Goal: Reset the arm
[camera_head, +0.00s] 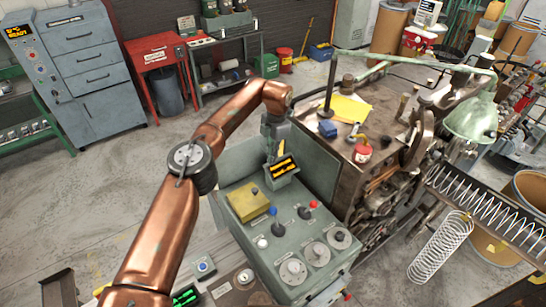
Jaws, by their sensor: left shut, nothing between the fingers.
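My left arm is copper-coloured and reaches in from the lower left over the control box. My left gripper (272,152) points down by the box's back edge, close to a small display with yellow figures (283,167). It is shut and empty. I cannot tell whether it touches the display housing. The grey-green control box (256,222) carries a lever with a red knob (314,204), a lever with a blue knob (272,211), a yellow block (248,203) and several round dials (318,253). My right gripper is not in view.
The coiling machine (370,120) stands right of the box, with a green lamp (472,118) over it. A long spring (480,210) lies in a trough, and another spring (440,246) hangs below. A grey cabinet (84,62) and red stand (158,58) are behind left. Open floor lies left.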

